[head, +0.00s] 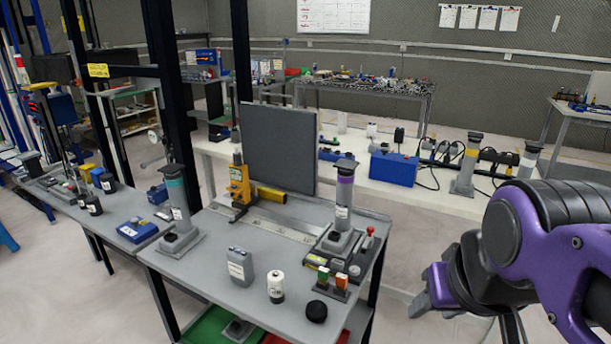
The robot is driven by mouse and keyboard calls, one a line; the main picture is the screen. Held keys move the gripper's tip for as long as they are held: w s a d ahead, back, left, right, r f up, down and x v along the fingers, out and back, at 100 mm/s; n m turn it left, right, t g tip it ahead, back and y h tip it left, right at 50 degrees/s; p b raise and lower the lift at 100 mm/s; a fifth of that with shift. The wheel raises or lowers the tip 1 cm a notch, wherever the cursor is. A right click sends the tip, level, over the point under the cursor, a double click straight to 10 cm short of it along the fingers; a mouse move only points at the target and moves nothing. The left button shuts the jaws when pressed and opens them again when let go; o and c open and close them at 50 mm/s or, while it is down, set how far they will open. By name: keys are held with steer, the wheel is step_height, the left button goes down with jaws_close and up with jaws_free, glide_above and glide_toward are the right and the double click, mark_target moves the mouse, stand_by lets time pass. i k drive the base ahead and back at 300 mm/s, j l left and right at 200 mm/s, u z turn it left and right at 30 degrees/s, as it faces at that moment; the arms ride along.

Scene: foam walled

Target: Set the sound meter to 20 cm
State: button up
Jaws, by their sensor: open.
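A yellow upright instrument (238,184), which looks like the sound meter, stands at the left end of a pale flat rail (275,229) on the grey table (205,262). Any scale marks on the rail are too small to read. A dark grey foam panel (279,148) stands upright behind the rail, just right of the instrument. A yellow block (271,195) lies at the panel's foot. My gripper (425,298) is open and seen from the side, right of the table and well apart from the instrument. Its far finger is mostly hidden.
A column with a purple band (344,195) and a small switch box stand at the table's right end. A grey canister (240,266), a white bottle (276,286) and a black puck (316,311) stand along the front. A teal-banded column (177,200) stands left.

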mark_target(238, 171)
steer(key=l+u, duration=0.25)
steer(key=l, duration=0.55)
steer(key=l+u, duration=0.35)
steer(key=l, duration=0.45)
steer(key=i+l+u, duration=0.2)
steer(key=l, duration=0.2)
steer(key=l+u, duration=0.2)
steer(key=l, duration=0.15)
steer(key=i+l+u, duration=0.2)
steer(key=l, duration=0.15)
steer(key=i+l+u, duration=0.2)
steer(key=l, duration=0.15)
steer(key=i+l+u, duration=0.35)
steer(key=k+j, duration=0.4)
steer(key=i+l+u, duration=0.1)
steer(key=i+l, duration=0.25)
steer(key=l, duration=0.1)
